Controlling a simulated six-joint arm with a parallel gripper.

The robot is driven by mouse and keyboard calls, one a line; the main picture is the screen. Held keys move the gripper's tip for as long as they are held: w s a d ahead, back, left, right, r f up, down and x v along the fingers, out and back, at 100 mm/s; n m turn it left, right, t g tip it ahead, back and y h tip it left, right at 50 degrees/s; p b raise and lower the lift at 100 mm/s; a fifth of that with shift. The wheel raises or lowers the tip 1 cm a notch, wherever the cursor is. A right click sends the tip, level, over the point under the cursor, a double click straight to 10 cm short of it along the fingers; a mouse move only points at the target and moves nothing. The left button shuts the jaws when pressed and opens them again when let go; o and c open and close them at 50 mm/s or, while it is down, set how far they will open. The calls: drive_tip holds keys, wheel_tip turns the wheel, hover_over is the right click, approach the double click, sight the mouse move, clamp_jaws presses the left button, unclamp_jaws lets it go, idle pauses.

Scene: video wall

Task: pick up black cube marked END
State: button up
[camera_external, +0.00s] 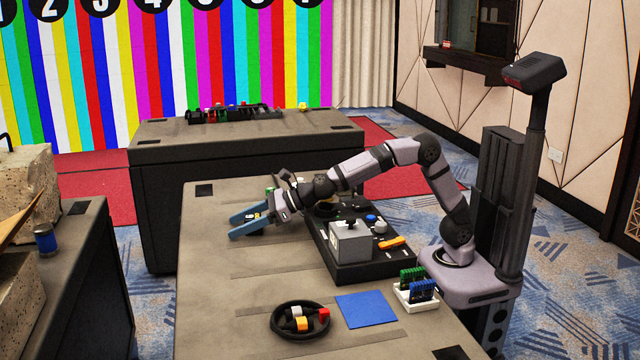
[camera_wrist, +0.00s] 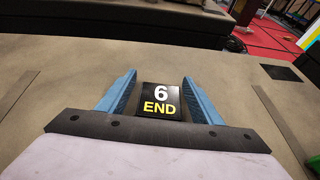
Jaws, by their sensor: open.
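The black cube marked END (camera_wrist: 159,101) shows in the wrist view, with a white 6 above yellow END lettering on its face. It lies between the two blue fingers of my gripper (camera_wrist: 158,98), near the palm plate, which may cover its near edge. The fingers are open, with a narrow gap visible on each side of the cube. In the external view my gripper (camera_external: 247,221) is low over the left part of the table, its blue fingers pointing left. The cube is mostly hidden there by the fingers.
A black console (camera_external: 362,268) with a grey joystick box (camera_external: 351,243) stands right of my gripper. A round black tray (camera_external: 275,328) with small blocks and a blue mat (camera_external: 367,309) lie nearer the camera. The grey tabletop (camera_external: 225,285) left of the console is clear.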

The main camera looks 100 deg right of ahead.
drive_tip(key=c, duration=1.2)
drive_tip(key=shift+o, duration=0.2)
drive_tip(key=shift+r, duration=0.1)
wheel_tip(320, 180, up, 10)
drive_tip(key=p, duration=1)
